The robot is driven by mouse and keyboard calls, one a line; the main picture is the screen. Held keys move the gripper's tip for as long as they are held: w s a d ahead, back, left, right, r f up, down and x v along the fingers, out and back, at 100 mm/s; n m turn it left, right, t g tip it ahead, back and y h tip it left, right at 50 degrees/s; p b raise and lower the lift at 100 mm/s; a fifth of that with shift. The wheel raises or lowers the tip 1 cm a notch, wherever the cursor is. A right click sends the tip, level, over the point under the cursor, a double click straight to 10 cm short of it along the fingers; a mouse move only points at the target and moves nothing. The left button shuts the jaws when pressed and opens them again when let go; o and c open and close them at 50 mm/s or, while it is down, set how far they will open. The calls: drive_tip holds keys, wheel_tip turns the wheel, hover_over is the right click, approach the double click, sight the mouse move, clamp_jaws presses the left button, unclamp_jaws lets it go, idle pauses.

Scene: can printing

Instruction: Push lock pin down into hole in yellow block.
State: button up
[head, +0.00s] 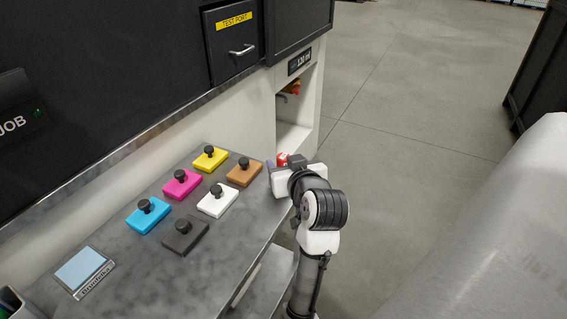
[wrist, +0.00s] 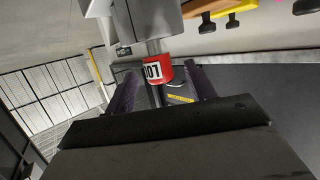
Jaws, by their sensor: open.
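In the wrist view, which looks upside down, a red part with a white label reading "07" (wrist: 158,72) sits on a metal stem beside a grey block (wrist: 150,22). It may be the lock pin; I cannot tell for sure. My gripper (wrist: 160,84) is open, its two purple fingers either side of the red part, with visible gaps. In the head view the red part (head: 283,159) shows beside my gripper (head: 276,166) at the counter's right end. A yellow block (head: 210,159) with a black knob lies at the counter's back. No open hole shows.
Magenta (head: 182,185), cyan (head: 148,216), white (head: 217,201), brown (head: 244,172) and dark (head: 184,237) blocks with black knobs lie on the grey counter (head: 125,265). A light blue pad (head: 82,269) lies at front left. Open floor (head: 420,90) lies to the right.

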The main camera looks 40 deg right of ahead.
drive_tip(key=shift+x, duration=1.45)
drive_tip(key=c, duration=1.1)
drive_tip(key=shift+o, duration=0.2)
drive_tip(key=shift+r, duration=0.15)
